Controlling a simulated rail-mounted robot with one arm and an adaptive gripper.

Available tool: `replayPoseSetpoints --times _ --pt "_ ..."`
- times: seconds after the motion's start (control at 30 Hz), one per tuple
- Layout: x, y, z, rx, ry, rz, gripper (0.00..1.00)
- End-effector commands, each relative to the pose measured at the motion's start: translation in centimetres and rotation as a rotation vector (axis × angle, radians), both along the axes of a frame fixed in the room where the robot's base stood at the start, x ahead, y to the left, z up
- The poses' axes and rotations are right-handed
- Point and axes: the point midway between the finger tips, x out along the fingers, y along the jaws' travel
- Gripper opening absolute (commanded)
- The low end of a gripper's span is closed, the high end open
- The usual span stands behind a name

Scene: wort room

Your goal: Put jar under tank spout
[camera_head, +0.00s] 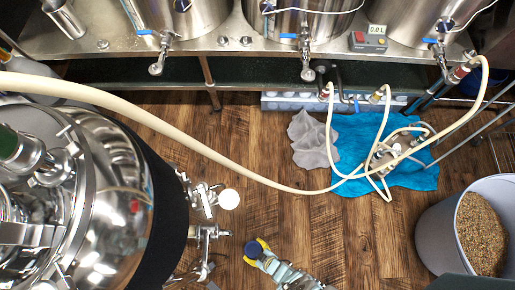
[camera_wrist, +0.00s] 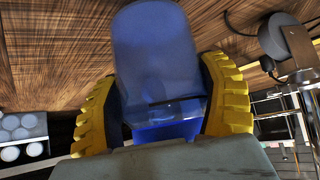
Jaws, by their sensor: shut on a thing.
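In the wrist view the jar (camera_wrist: 158,60) is a blue, see-through body between both fingers (camera_wrist: 165,98). At left stands a big shiny steel tank (camera_head: 100,190) with valve spouts (camera_head: 206,235) on its right side; the gripper is a little right of and below them, apart. Three steel kettles at the top also have spouts (camera_head: 306,58) with blue handles, far from the gripper. Which spout the task names cannot be told.
A pale hose (camera_head: 200,150) crosses above the wooden floor to a pump (camera_head: 392,158) on a blue cloth (camera_head: 415,178). A grey cloth (camera_head: 312,140) lies beside it. A bin of grain (camera_head: 440,235) stands at right. Floor between gripper and cloths is clear.

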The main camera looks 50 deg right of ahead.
Motion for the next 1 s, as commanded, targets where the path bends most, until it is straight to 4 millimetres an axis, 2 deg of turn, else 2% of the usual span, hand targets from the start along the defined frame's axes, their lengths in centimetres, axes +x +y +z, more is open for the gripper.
replayPoseSetpoints --times 0.03,0.1,0.5,0.73,0.87,1.0 --pt "1.3 0.0 0.1 -0.001 -0.004 -0.001 0.37" --pt "2.5 0.1 0.1 0.000 -0.003 -0.001 0.37" --pt "9.2 0.4 0.0 0.001 -0.004 -0.002 0.37" --pt "11.0 0.6 0.0 0.001 0.000 -0.001 0.37" --pt "11.3 0.6 -0.2 0.001 0.000 -0.001 0.37" --pt "11.2 0.6 -1.3 0.001 0.001 -0.001 0.37"
